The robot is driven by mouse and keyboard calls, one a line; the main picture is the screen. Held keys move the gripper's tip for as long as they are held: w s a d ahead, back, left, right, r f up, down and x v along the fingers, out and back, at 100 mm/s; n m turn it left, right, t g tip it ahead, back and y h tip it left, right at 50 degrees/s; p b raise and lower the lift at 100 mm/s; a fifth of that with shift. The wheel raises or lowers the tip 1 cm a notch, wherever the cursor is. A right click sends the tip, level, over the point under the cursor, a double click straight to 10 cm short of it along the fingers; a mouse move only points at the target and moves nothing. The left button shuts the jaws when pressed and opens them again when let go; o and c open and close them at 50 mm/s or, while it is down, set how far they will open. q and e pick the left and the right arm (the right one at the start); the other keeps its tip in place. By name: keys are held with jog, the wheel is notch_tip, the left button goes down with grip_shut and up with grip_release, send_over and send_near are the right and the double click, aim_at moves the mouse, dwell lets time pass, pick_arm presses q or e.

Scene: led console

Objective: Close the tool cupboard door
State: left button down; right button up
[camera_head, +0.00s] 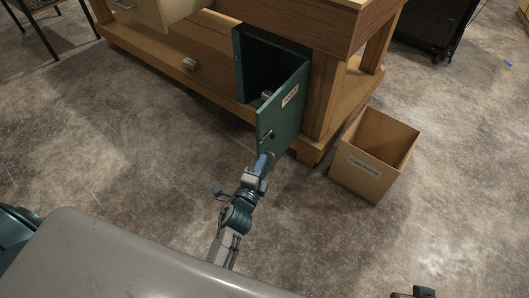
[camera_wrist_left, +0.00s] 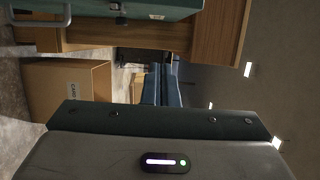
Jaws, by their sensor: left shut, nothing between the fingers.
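The tool cupboard (camera_head: 238,64) is a dark green box under the wooden bench, and a dark inside shows. Its green door (camera_head: 283,108) stands open, swung out toward me, with a pale label and a dark handle (camera_head: 266,137) near its free edge. My left gripper (camera_head: 266,160) is shut and empty, its blue fingers close to the lower free edge of the door; I cannot tell whether they touch. In the left wrist view the shut fingers (camera_wrist_left: 161,86) show at the middle, with a green panel (camera_wrist_left: 160,9) at the top. My right gripper is not clearly seen.
The wooden bench (camera_head: 160,52) has a low shelf holding a small metal item (camera_head: 190,64). An open drawer (camera_head: 165,10) juts out above. An open cardboard box (camera_head: 362,172) stands on the floor right of the cupboard. The concrete floor (camera_head: 120,140) to the left is clear.

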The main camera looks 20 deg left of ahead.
aim_at(261, 133)
pick_arm(q)
jog(key=shift+w+a, duration=0.6)
jog(key=shift+w, duration=1.25)
jog(key=shift+w+a, duration=0.65)
jog(key=shift+w, duration=1.25)
jog(key=shift+w+a, duration=0.6)
jog(key=shift+w, duration=1.25)
